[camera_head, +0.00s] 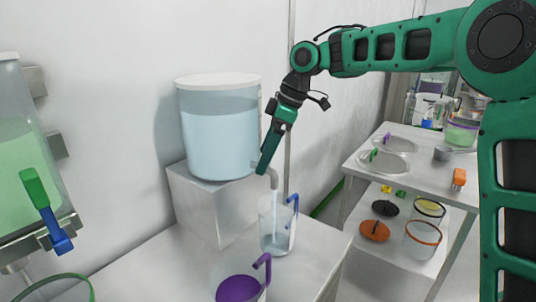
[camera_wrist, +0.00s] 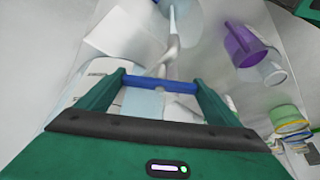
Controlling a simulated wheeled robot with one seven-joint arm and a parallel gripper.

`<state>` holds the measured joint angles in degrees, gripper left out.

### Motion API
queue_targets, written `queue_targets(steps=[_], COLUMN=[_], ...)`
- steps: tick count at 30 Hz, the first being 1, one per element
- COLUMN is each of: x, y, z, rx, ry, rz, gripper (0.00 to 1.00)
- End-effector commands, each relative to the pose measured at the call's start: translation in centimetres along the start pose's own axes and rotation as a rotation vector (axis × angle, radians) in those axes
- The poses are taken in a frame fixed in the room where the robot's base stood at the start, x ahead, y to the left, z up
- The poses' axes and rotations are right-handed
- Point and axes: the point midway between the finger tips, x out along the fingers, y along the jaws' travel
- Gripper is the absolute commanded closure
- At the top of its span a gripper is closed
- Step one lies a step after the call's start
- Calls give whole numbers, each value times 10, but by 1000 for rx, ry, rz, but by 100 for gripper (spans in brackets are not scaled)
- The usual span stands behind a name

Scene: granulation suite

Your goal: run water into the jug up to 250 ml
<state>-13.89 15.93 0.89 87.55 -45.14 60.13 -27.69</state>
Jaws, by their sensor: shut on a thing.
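A large clear tank (camera_head: 218,140) of pale blue water with a white lid stands on a white block. My gripper (camera_head: 266,162) reaches down to its tap and hides the lever in the head view. In the wrist view my gripper (camera_wrist: 158,83) is shut on a blue bar, the tap lever (camera_wrist: 147,83). The grey spout (camera_head: 274,180) curves down over the clear jug (camera_head: 268,220) with a blue handle. A pale stream runs from the spout into the jug. Pale blue water shows low in the jug; its graduation marks are too small to read.
A purple-handled vessel (camera_head: 240,288) stands on the bench nearer the camera. A green-filled tank (camera_head: 25,165) with a green-and-blue lever is at left. A side table (camera_head: 408,190) with sieves and an orange item stands at right.

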Motion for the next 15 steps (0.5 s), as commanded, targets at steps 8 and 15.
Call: queue_targets(steps=[8,15], x=[-1,-4], y=[1,2], z=[-3,-4], rx=[-4,-4], ry=[7,8], rz=[7,7], gripper=[0,0])
